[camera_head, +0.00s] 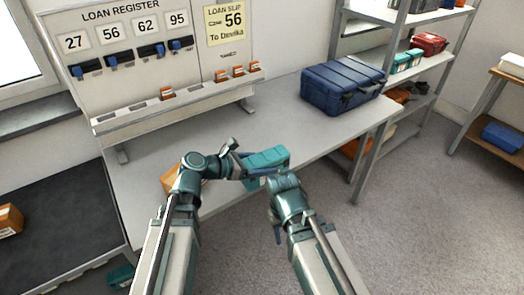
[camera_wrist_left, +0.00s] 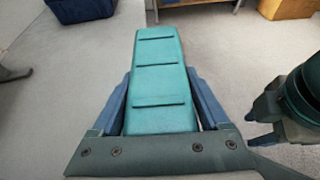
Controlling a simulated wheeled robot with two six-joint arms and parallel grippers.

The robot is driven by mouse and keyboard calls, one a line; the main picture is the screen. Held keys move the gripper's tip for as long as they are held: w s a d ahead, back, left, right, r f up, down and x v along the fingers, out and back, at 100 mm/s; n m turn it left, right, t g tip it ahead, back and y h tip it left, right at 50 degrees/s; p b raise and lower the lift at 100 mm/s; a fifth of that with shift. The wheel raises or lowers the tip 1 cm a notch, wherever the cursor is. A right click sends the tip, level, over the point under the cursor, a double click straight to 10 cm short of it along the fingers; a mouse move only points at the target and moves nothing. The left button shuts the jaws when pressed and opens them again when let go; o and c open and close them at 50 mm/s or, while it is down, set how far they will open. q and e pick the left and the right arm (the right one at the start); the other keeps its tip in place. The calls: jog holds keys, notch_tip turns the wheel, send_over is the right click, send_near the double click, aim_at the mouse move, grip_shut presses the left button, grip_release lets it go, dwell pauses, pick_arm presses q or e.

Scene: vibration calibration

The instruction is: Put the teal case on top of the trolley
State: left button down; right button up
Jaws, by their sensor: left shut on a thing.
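The teal case (camera_head: 266,157) is held in my left gripper (camera_head: 250,169) above the front edge of the grey workbench. In the left wrist view the teal ribbed case (camera_wrist_left: 160,80) lies between the two blue fingers of the left gripper (camera_wrist_left: 162,95), which are shut on its sides. My right gripper (camera_head: 277,232) points down just right of and below the case, apart from it in the left wrist view (camera_wrist_left: 262,132); its finger gap is unclear. I cannot tell for sure which furniture is the trolley; a wood-topped stand (camera_head: 508,76) is cut off at the right edge.
An orange-brown box (camera_head: 170,180) is partly hidden behind my left arm. A shelf rack (camera_head: 402,100) stands right of the bench. Grey floor (camera_head: 430,190) is clear at right.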

pick_arm(q)
jog(key=shift+s+d+r, duration=0.1)
jog(key=shift+s+d, duration=0.1)
jog(key=shift+s, duration=0.6)
jog(key=shift+s+d+r, duration=0.1)
jog(key=shift+s+d, duration=0.1)
jog(key=shift+s, duration=0.55)
